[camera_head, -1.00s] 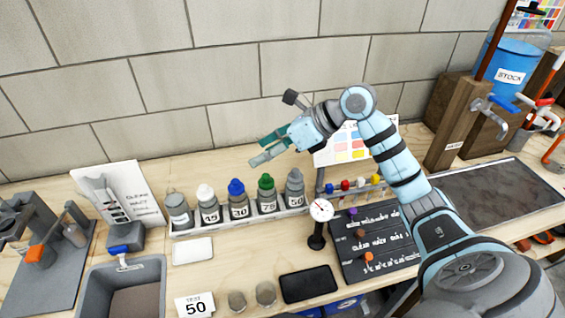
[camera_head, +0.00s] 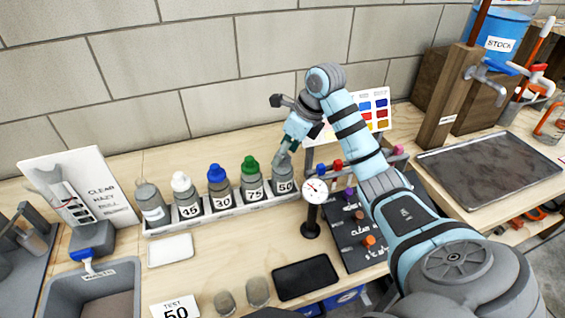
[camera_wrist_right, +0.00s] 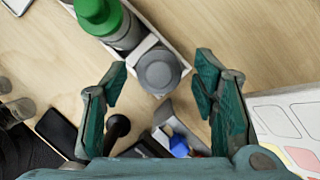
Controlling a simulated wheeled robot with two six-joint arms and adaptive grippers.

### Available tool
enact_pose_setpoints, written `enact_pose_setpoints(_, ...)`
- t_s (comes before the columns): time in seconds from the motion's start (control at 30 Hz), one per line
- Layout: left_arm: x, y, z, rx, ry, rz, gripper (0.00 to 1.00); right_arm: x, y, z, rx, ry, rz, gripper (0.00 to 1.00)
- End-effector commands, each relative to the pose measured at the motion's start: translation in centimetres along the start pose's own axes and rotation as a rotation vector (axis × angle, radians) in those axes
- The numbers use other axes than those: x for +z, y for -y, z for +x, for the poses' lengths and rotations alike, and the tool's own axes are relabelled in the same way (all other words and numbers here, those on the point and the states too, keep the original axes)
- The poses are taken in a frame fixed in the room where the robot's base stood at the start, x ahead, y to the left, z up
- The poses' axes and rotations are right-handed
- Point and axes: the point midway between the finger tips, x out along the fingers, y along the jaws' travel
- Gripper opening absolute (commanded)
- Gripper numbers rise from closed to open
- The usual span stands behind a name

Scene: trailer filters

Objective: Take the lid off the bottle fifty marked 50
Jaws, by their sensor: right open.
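The bottle marked 50 (camera_head: 283,179) stands upright at the right end of the white rack (camera_head: 222,214). Its grey lid (camera_wrist_right: 160,72) shows from above in the right wrist view. My right gripper (camera_head: 291,148) is above the bottle and partly covers its top in the head view. In the right wrist view my right gripper (camera_wrist_right: 162,72) is open, with one finger on each side of the lid and space between. The fingers do not appear to touch the lid. My left gripper is not in view.
The green-lidded bottle marked 75 (camera_head: 251,181) is close beside bottle 50; blue-lidded (camera_head: 219,186) and white-lidded (camera_head: 185,194) bottles stand further left. A dial gauge (camera_head: 314,192) stands in front. A colour chart (camera_head: 374,106) is behind right.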

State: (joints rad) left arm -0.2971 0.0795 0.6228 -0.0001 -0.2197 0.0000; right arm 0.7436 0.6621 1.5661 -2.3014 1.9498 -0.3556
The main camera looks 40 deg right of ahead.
Motion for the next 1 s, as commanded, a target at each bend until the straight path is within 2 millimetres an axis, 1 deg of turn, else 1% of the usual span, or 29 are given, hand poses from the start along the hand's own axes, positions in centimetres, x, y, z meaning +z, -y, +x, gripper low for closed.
enact_pose_setpoints(0.17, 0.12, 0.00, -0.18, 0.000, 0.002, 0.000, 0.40, 0.10, 0.01, -0.07, -0.001, 0.001, 0.000, 0.54)
enact_pose_setpoints(0.33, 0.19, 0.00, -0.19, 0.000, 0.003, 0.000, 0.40, 0.10, 0.00, -0.09, 0.000, 0.001, 0.000, 0.27)
enact_pose_setpoints(0.47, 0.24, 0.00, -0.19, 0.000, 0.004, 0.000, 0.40, 0.10, 0.00, -0.08, 0.000, 0.001, 0.000, 0.22)
enact_pose_setpoints(0.53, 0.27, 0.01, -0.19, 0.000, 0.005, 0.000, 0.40, 0.09, -0.01, -0.07, 0.000, 0.001, 0.000, 0.17)
enact_pose_setpoints(0.87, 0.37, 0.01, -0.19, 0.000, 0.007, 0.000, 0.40, 0.05, -0.06, -0.03, 0.002, -0.001, 0.000, 0.17)
enact_pose_setpoints(1.0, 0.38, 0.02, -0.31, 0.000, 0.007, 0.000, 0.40, 0.28, -0.05, -0.53, 0.002, 0.000, 0.000, 0.17)
